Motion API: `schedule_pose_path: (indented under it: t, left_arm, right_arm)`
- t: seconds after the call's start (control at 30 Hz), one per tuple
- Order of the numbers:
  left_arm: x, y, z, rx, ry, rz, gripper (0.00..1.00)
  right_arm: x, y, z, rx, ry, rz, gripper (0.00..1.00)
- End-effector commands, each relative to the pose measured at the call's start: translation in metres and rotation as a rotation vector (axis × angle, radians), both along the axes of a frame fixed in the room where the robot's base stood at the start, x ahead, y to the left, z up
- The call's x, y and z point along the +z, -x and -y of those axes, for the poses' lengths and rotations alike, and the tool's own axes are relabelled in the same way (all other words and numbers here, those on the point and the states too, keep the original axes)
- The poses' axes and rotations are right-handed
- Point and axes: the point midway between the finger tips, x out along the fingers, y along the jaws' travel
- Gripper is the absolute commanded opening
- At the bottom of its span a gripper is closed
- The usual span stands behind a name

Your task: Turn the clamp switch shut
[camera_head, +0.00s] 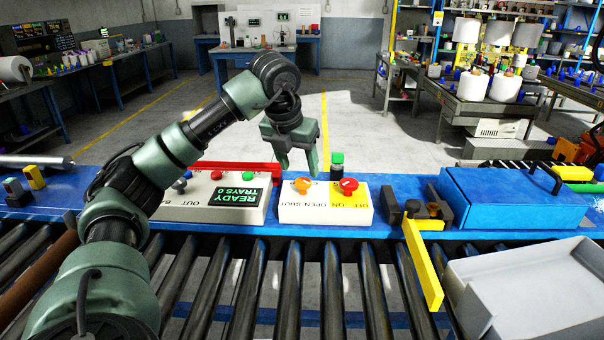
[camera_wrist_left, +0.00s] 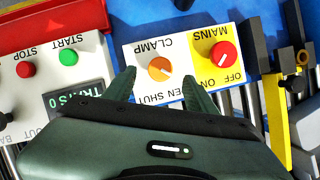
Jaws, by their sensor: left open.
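The clamp switch is an orange round knob (camera_head: 303,185) on a white panel (camera_head: 297,214) with OPEN and SHUT labels, left of the red mains knob (camera_head: 348,186). In the left wrist view the orange knob (camera_wrist_left: 159,68) has a paler pointer mark that seems to slant to the lower right. My left gripper (camera_head: 298,166) is open and points down just above and behind the clamp knob. In the left wrist view the fingers of my left gripper (camera_wrist_left: 158,80) stand on either side of the knob, apparently not touching it. My right gripper is not in view.
A white tray-counter box (camera_head: 212,197) with buttons stands left of the panel. A green-capped object (camera_head: 337,164) is behind it. Right are a yellow bar (camera_head: 424,265), a blue box (camera_head: 513,198) and a grey tray (camera_head: 530,295). Rollers run along the front.

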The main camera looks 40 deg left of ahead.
Motion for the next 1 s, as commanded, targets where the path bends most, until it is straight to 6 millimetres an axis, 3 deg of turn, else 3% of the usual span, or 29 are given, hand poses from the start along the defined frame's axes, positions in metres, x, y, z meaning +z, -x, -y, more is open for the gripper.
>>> schedule_pose_path:
  t: [0.2, 0.3, 0.67, 0.87, 1.0]
  left_arm:
    - [-0.031, -0.012, -0.004, 0.001, -0.001, -0.003, 0.56]
    - [-0.04, -0.016, -0.005, 0.001, 0.0, -0.002, 0.56]
    - [-0.046, -0.018, -0.006, 0.0, 0.0, 0.001, 0.56]
    - [-0.046, -0.018, -0.006, 0.001, 0.0, 0.001, 0.01]
    - [-0.046, -0.018, -0.006, -0.002, 0.0, 0.001, 0.0]
  right_arm:
    - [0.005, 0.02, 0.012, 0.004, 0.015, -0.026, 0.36]
    - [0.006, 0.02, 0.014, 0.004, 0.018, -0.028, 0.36]
    - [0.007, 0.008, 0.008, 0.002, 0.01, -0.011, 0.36]
    - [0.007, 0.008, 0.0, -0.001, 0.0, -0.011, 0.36]
    - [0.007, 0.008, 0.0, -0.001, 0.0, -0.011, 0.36]
